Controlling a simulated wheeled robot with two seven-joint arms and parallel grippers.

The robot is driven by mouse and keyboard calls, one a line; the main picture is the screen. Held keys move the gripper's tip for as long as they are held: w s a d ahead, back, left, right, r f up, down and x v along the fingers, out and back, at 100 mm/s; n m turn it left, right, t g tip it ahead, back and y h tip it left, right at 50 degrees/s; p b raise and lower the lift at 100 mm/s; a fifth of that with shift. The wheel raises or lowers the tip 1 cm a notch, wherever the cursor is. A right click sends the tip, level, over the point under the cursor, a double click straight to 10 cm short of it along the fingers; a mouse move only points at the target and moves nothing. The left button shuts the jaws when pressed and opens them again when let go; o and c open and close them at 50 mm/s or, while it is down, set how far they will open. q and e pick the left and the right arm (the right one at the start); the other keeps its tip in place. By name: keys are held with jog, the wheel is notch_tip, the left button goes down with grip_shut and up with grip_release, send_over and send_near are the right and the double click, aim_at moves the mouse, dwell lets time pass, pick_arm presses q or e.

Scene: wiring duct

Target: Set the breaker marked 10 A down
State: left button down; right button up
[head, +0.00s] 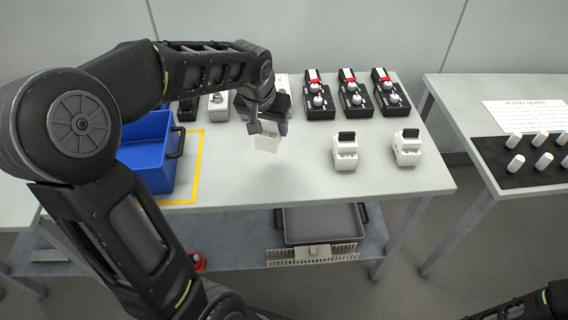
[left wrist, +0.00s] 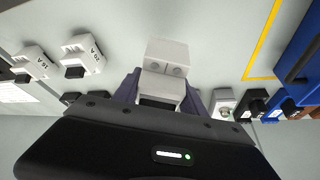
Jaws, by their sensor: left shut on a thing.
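My left gripper (head: 268,122) is shut on a white breaker (head: 267,144) and holds it above the grey table, with a soft shadow below it. In the left wrist view the held breaker (left wrist: 164,62) sits between the two fingers (left wrist: 162,98); its rating mark does not show. Two more white breakers with black levers stand on the table to the right, one nearer (head: 344,156) and one farther right (head: 407,150). They also show in the left wrist view (left wrist: 84,52) (left wrist: 35,63) with small rating marks that I cannot read surely.
A blue bin (head: 146,160) stands at the left inside a yellow outline (head: 197,172). Several black devices with red tops (head: 352,98) line the table's back. A grey tray (head: 318,226) is on the shelf below. The table's front middle (head: 270,190) is clear.

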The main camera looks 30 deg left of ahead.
aim_at(264, 137)
pick_arm(q)
jog(key=shift+f, duration=3.1)
jog(key=shift+f, duration=1.9)
jog(key=shift+f, duration=0.2)
jog(key=c, duration=0.6)
grip_release()
jog(key=shift+r, duration=0.1)
jog(key=shift+c, duration=0.2)
jog(key=shift+r, duration=0.1)
jog(key=shift+r, duration=0.15)
jog(key=v, duration=1.1)
jog(key=shift+s+r, duration=0.2)
jog(key=shift+r, duration=0.2)
